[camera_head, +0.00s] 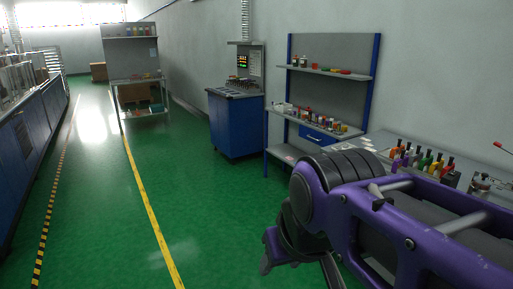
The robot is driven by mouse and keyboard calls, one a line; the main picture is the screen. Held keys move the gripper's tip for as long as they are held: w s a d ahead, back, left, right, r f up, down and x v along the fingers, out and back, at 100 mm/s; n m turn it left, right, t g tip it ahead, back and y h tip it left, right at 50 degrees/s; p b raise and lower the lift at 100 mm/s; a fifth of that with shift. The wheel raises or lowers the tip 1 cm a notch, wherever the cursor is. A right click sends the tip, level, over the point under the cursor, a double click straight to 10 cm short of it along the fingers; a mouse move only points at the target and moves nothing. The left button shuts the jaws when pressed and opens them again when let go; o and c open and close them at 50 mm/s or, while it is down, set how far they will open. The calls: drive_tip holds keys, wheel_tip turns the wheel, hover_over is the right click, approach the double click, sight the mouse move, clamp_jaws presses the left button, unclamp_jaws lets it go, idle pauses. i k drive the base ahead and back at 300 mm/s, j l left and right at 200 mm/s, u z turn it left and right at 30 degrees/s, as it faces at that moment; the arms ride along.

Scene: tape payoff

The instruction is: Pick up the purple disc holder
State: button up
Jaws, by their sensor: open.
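A row of upright dark-topped items with coloured bodies stands on the grey bench at the right. Among them is a small purple item (405,159), which may be the purple disc holder; it is too small to tell its shape. My gripper (298,270) is low in the middle of the picture, above the green floor, partly cut off by the lower edge. It is open, with nothing seen in it. It is to the left of and in front of the bench, well apart from the purple item. My purple arm hides the bench's near part.
A blue-framed workbench with shelves (330,55) holds bottles and small coloured containers against the wall. A blue cabinet (236,125) stands farther back. A grey shelf rack (131,50) is at the far end. Blue counters (30,130) line the left. The green floor between is clear.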

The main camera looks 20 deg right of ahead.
sight(404, 159)
drive_tip(key=z, duration=2.7)
drive_tip(key=i+j+z, duration=0.15)
drive_tip(key=j, duration=0.4)
drive_tip(key=i+j+z, duration=0.1)
drive_tip(key=j, duration=0.4)
drive_tip(key=i+j+z, duration=0.15)
drive_tip(key=j, duration=0.45)
drive_tip(key=i+j+z, duration=0.1)
drive_tip(key=j, duration=0.45)
drive_tip(key=i+j+z, duration=0.15)
drive_tip(key=j, duration=0.45)
